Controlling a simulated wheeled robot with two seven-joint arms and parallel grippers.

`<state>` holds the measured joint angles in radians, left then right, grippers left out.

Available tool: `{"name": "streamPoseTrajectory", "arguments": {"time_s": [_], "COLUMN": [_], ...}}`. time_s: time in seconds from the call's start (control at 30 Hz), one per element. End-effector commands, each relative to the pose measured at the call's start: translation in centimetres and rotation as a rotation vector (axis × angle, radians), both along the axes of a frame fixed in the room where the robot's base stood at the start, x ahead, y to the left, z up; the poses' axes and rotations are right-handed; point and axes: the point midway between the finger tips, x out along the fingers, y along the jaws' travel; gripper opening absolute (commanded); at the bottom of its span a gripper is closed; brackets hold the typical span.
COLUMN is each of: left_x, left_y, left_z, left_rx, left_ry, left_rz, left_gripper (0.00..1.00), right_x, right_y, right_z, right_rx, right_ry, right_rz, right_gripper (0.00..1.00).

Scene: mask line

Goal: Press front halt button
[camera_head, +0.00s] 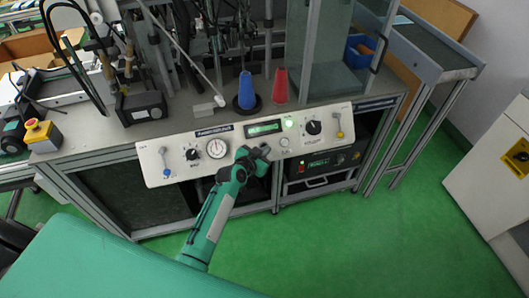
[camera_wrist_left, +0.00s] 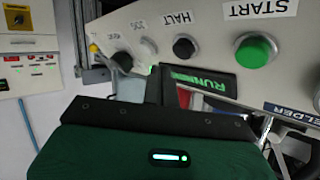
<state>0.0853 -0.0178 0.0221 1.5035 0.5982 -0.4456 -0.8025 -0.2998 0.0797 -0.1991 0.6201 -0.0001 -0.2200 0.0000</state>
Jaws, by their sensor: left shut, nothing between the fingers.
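The control panel (camera_head: 180,160) runs along the front of the workbench. In the left wrist view the panel is upside down, and the black halt button (camera_wrist_left: 185,47) sits under its HALT label. The larger green start button (camera_wrist_left: 256,50) is to its right there. The lit RUNNING display (camera_wrist_left: 205,82) is close by. My left gripper (camera_head: 262,152) is in front of the panel, just below the display, shut and empty. Its dark fingers also show in the left wrist view (camera_wrist_left: 160,85), apart from the halt button in the picture; contact with the panel cannot be told. My right gripper is out of view.
A pressure gauge (camera_head: 217,148) and a black knob (camera_head: 313,127) flank the display. A blue cone (camera_head: 246,92) and a red cone (camera_head: 280,87) stand on the bench behind. A yellow box with a red button (camera_head: 42,135) is at the left. Green floor is clear at right.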

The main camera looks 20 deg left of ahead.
Motion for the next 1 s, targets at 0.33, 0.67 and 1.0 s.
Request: {"name": "streamPoseTrajectory", "arguments": {"time_s": [0.33,0.67,1.0], "left_x": [0.87,0.84,0.84], "left_y": [0.55,0.54,0.53], "left_z": [-0.82,-0.79,-0.79], "left_rx": [0.000,0.000,0.000], "left_ry": [0.000,0.000,0.000], "left_rz": [-0.001,-0.001,0.000], "left_gripper": [0.00,0.00,0.00], "right_x": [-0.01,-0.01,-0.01], "right_y": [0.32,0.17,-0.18], "right_z": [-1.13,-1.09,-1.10], "right_rx": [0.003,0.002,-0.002], "right_ry": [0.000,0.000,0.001], "right_rz": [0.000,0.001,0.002], "right_gripper": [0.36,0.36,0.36]}}
